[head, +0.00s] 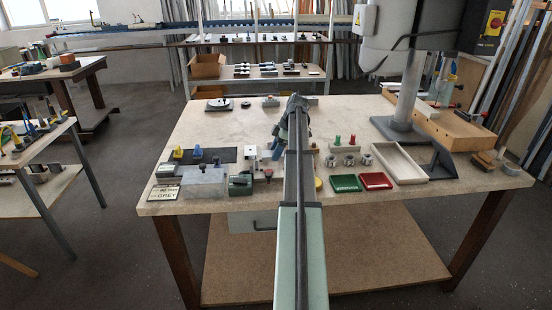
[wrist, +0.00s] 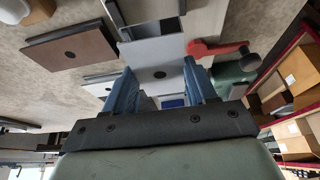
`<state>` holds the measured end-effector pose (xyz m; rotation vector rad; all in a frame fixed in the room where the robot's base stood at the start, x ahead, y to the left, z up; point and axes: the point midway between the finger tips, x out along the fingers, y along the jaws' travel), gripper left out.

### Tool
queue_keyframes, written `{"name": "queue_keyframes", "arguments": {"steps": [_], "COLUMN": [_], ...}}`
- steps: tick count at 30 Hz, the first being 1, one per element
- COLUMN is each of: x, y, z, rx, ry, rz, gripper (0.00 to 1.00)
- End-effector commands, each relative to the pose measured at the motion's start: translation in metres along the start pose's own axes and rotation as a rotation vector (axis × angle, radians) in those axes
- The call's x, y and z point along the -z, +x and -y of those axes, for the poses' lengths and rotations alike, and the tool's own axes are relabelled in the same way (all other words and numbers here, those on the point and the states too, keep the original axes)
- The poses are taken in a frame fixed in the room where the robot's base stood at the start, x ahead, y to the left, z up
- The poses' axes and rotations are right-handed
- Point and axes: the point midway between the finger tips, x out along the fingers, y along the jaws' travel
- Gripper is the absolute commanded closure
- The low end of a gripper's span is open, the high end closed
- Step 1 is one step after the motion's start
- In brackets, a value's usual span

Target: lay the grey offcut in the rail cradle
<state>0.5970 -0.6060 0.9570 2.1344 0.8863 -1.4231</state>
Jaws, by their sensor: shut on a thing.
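In the wrist view, the two blue fingers of my gripper (wrist: 158,80) stand either side of a flat grey piece with a dark round hole, which looks like the grey offcut (wrist: 150,52). The piece spans the gap, and my gripper is shut on it. I cannot pick out the rail cradle with certainty in either view.
On the bench (head: 235,120) stand a grey block (head: 205,182), a card reading GREY (head: 164,193), green (head: 345,183) and red (head: 375,181) trays, and a white tray (head: 400,163). A grey column (head: 405,100) rises at right. The wrist view shows a brown plate (wrist: 62,40) and red lever (wrist: 215,48).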

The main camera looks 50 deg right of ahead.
Motion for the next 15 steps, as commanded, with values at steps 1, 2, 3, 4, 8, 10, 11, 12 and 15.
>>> {"name": "queue_keyframes", "arguments": {"steps": [1,2,3,4,8,10,11,12,15], "x": [-0.002,-0.003,-0.005,-0.007,-0.012,-0.012,-0.012,-0.012,-0.012], "y": [0.005,0.008,0.012,0.016,0.029,0.030,0.030,0.029,0.029], "z": [0.001,0.001,0.001,0.001,0.001,0.000,0.000,0.000,0.000], "rx": [0.000,0.000,0.001,0.001,0.000,-0.001,-0.001,-0.001,-0.001], "ry": [0.000,0.000,0.000,0.001,0.001,0.001,0.001,0.001,0.001], "rz": [0.000,0.000,0.000,0.000,0.000,0.000,0.000,0.000,0.000], "gripper": [0.74,0.74,0.74,0.74,0.74,0.74,0.74,0.74,0.74]}}
